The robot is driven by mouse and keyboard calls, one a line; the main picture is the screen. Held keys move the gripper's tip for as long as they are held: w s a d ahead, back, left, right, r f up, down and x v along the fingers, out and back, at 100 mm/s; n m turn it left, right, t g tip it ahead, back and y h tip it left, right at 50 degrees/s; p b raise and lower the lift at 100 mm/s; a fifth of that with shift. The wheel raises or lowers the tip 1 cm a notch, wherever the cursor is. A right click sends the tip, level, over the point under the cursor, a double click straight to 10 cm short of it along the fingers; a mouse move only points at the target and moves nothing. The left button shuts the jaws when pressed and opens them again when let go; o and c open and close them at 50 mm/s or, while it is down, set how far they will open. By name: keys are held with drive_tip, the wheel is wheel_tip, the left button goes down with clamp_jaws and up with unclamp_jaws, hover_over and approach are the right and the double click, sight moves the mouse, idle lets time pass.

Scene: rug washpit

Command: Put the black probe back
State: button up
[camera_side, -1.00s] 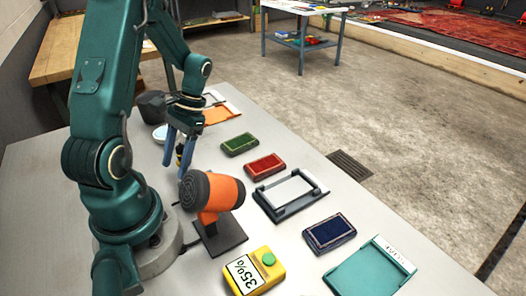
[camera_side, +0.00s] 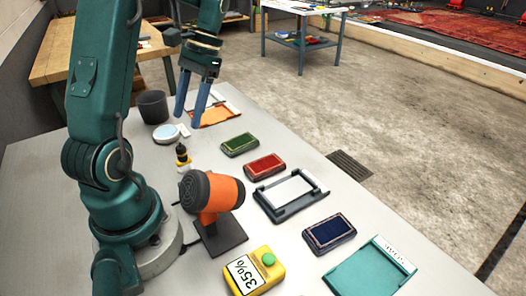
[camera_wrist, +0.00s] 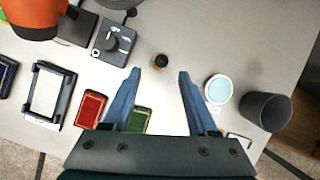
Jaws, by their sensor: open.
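A small black-topped upright piece (camera_side: 181,152) with a yellowish lower part stands on the table behind the orange dryer-like tool. It also shows from above in the wrist view (camera_wrist: 160,62), between and beyond my fingertips. I cannot tell for certain whether it is the black probe. My gripper (camera_side: 191,112) is open and empty, with its blue fingers pointing down above the table. In the wrist view my gripper (camera_wrist: 158,75) has its fingers well apart, with nothing between them. A grey device with a black round part (camera_wrist: 113,42) lies nearby.
The orange tool (camera_side: 222,192) stands on a dark base near my arm. A yellow 35% meter (camera_side: 250,272) is in front. A dark cup (camera_side: 152,107) and a round white-rimmed dish (camera_side: 166,133) stand at the back. Coloured pads and trays line the right side.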

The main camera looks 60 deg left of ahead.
drive_tip(key=d+r+m+t, duration=0.1)
drive_tip(key=d+t, duration=0.2)
drive_tip(key=d, duration=0.3)
drive_tip(key=s+d+r+m+t, duration=0.1)
drive_tip(key=d+t, duration=0.3)
drive_tip(key=d, duration=0.2)
drive_tip(key=d+r+m+t, duration=0.1)
drive_tip(key=d+t, duration=0.2)
drive_tip(key=d, duration=0.4)
drive_tip(key=shift+s+r+m+y, duration=0.2)
drive_tip(key=shift+m+y, duration=0.1)
drive_tip(key=shift+m, duration=0.1)
